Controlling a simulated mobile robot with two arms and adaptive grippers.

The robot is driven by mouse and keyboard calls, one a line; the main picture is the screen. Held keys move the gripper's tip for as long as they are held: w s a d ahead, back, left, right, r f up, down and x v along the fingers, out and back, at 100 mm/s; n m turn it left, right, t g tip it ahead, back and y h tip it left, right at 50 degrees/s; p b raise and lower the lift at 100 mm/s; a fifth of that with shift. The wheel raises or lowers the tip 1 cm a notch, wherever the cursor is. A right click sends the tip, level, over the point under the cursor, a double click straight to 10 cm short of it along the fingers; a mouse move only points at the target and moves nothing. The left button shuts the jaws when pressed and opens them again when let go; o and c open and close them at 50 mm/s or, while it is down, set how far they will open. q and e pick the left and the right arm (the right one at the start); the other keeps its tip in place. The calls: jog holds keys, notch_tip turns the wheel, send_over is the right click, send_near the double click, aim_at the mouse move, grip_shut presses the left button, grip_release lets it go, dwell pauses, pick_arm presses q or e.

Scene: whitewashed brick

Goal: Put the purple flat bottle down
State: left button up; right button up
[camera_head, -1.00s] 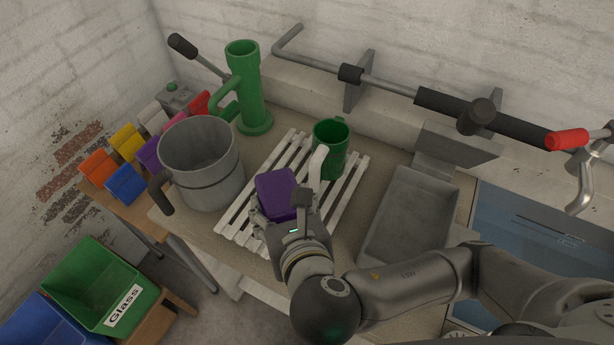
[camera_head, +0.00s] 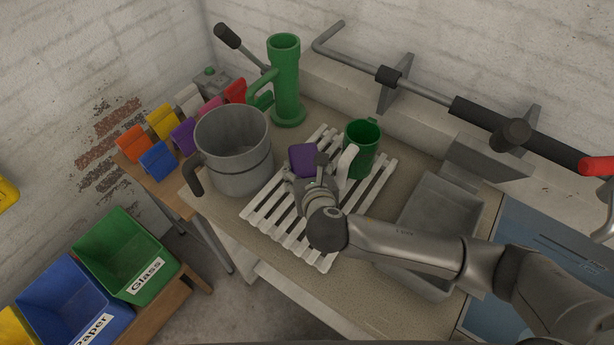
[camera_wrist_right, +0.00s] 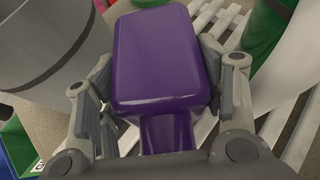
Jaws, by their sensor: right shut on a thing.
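The purple flat bottle (camera_head: 302,157) is in my right gripper (camera_head: 311,181), above or on the white slatted rack (camera_head: 290,240) on the counter. In the right wrist view the bottle (camera_wrist_right: 160,60) fills the middle, its narrow neck toward the palm. The two fingers of the right gripper (camera_wrist_right: 160,92) are shut on its sides. I cannot tell whether the bottle touches the slats. My left gripper is not in view.
A grey pot (camera_head: 235,150) stands left of the rack. A grey basin (camera_head: 440,215) is farther right. The rack's front slats are bare.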

jog(key=shift+f, duration=1.45)
jog(key=shift+f, duration=0.15)
jog(key=o, duration=0.9)
jog(key=shift+s, duration=0.1)
jog(key=b+v, duration=0.1)
jog(key=v, duration=0.9)
jog(key=shift+s, duration=0.15)
jog(key=shift+v, duration=0.9)
